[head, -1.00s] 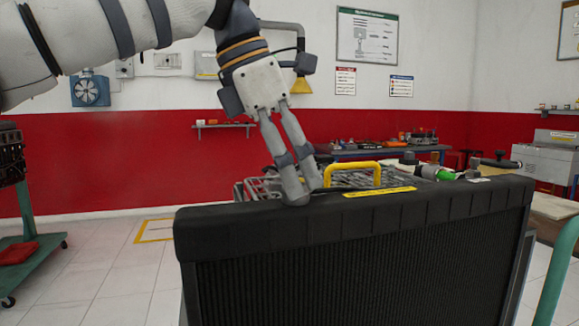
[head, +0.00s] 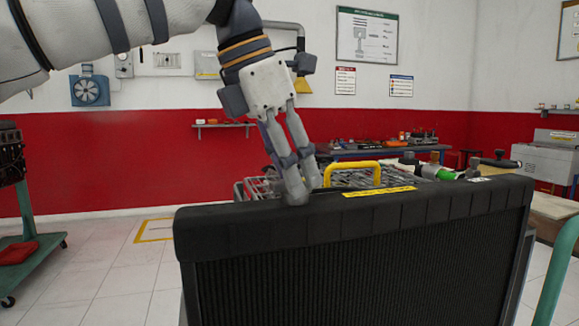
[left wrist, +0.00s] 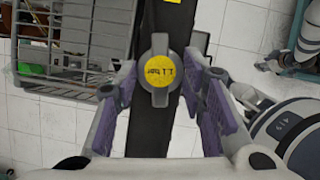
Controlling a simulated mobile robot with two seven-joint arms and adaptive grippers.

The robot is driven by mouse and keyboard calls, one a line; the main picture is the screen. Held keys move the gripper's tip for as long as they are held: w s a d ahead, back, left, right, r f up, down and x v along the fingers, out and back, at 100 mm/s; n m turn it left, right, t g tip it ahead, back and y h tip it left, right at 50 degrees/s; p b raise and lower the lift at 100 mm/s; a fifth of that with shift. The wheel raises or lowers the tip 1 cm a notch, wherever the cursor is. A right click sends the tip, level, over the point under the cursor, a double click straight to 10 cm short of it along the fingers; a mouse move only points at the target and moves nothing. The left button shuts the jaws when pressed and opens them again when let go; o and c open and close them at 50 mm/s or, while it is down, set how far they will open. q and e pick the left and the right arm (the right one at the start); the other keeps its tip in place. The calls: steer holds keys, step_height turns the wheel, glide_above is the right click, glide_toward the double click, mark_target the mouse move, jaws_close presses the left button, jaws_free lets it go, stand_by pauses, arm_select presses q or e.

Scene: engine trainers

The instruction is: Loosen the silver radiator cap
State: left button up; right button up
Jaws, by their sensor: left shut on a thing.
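The silver radiator cap (left wrist: 159,71) has a round yellow label marked 1.1 bar and two grey lugs. It sits on the dark top of the radiator (head: 350,224), which fills the front of the head view. My left gripper (head: 303,194) comes down onto the radiator top from above. In the left wrist view its purple-padded fingers (left wrist: 160,110) stand on both sides of the cap and are shut on it. In the head view the fingertips hide the cap. My right gripper is not in view.
A yellow handle (head: 352,167) and a wire basket (left wrist: 64,52) are close behind the radiator. A yellow label strip (head: 379,191) lies on the radiator top. A green trolley (head: 28,245) stands at the left, with open floor between.

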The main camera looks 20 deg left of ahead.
arm_select(q)
steer(key=n, duration=0.1)
steer(key=n+y, duration=0.1)
steer(key=n, duration=0.1)
steer(key=shift+s+d+n+t, duration=0.1)
steer(key=shift+d+n+t, duration=0.05)
steer(key=shift+n+t, duration=0.2)
steer(key=n+y, duration=0.1)
steer(key=n, duration=0.1)
steer(key=n+y, duration=0.1)
steer(key=n, duration=0.1)
steer(key=shift+d+n+t, duration=0.15)
steer(key=shift+n+t, duration=0.1)
steer(key=n, duration=0.2)
steer(key=n+y, duration=0.1)
steer(key=n, duration=0.1)
steer(key=shift+d+f+y, duration=0.1)
steer(key=shift+d+y, duration=0.05)
steer(key=shift+y, duration=0.15)
steer(key=shift+d+n+g+y, duration=0.1)
steer(key=shift+n+g+y, duration=0.4)
steer(key=shift+n, duration=1.2)
steer(key=shift+f+n, duration=0.1)
steer(key=shift+n, duration=0.2)
steer(key=o, duration=1.1)
steer(key=shift+o, duration=0.2)
